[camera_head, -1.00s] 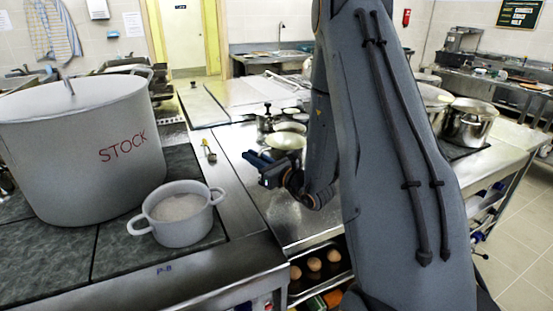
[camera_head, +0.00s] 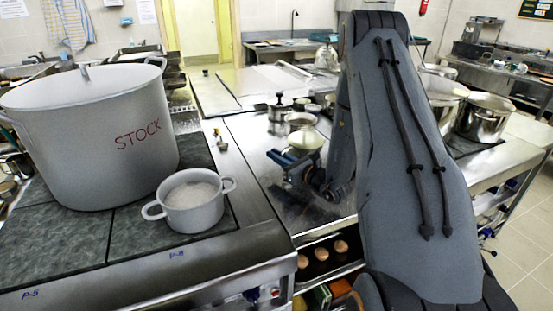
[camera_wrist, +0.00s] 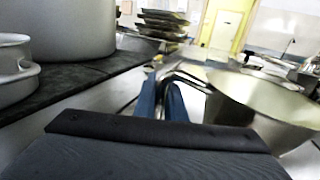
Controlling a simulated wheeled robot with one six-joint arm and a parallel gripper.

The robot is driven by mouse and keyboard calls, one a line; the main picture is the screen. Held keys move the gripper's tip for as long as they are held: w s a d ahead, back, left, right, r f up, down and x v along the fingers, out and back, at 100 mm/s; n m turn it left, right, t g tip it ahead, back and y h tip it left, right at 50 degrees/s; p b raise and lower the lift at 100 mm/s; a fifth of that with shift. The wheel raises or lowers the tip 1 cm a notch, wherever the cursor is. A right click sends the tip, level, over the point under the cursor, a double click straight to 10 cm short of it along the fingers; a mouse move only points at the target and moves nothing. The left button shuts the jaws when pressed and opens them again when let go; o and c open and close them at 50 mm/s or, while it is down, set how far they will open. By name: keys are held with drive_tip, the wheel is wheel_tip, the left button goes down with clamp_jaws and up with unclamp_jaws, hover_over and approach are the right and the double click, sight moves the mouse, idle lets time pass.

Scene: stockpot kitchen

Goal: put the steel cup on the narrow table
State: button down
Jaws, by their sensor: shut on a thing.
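The steel cup (camera_head: 308,139) is a shiny, wide-mouthed vessel in the middle of the head view. In the wrist view it is large at the right (camera_wrist: 268,106), with a handle reaching left toward my fingers. My gripper (camera_head: 283,157) has blue fingers, which also show in the wrist view (camera_wrist: 161,98). It is shut on the cup's handle and appears to hold the cup above a steel worktop (camera_head: 262,178). My arm hides part of the area to the right. I cannot tell which surface is the narrow table.
A large pot marked STOCK (camera_head: 95,140) and a small white pot (camera_head: 192,204) stand on the dark hob at left. A lidded steel container (camera_head: 278,117) stands behind my gripper. Steel pots (camera_head: 484,118) stand at right. Eggs (camera_head: 321,254) lie on a shelf below.

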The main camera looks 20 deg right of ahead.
drive_tip(key=shift+f, duration=0.85)
drive_tip(key=shift+f, duration=0.2)
drive_tip(key=c, duration=1.8)
unclamp_jaws()
drive_tip(key=shift+r, duration=0.1)
